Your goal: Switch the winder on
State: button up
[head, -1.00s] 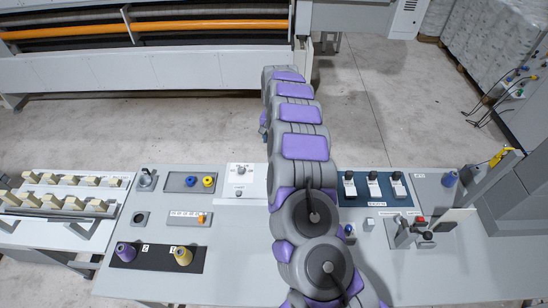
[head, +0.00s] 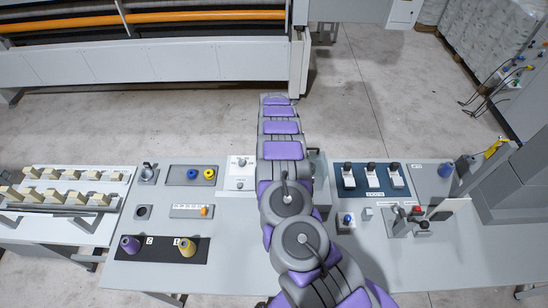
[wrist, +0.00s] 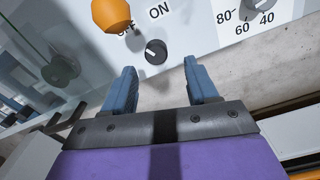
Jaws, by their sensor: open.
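The winder switch is most likely the small black rotary knob (wrist: 156,52) on a white panel, with ON and OFF printed beside it in the wrist view. Its pale mark appears to face the OFF side. My gripper (wrist: 160,75) is open and empty, its two blue-grey fingers spread below the knob in the picture, apart from it. In the head view the white panel (head: 240,173) stands left of my arm with two small knobs on it. My gripper is hidden there by my arm.
A dial (wrist: 259,8) marked 80, 60, 40 sits right of the knob. An orange ball-shaped knob (wrist: 110,14) partly covers the OFF label.

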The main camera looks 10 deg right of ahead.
jog(key=f, duration=0.4)
jog(key=shift+d+f, duration=0.1)
jog(key=shift+d, duration=0.15)
jog(key=shift+d+f+p, duration=0.2)
jog(key=shift+f+p, duration=0.1)
jog(key=shift+f, duration=0.25)
jog(key=shift+a, duration=0.5)
jog(key=shift+c, duration=1.3)
jog(key=shift+d, duration=0.4)
jog(key=c, duration=0.6)
jog(key=shift+c, duration=1)
jog(key=shift+a, duration=0.1)
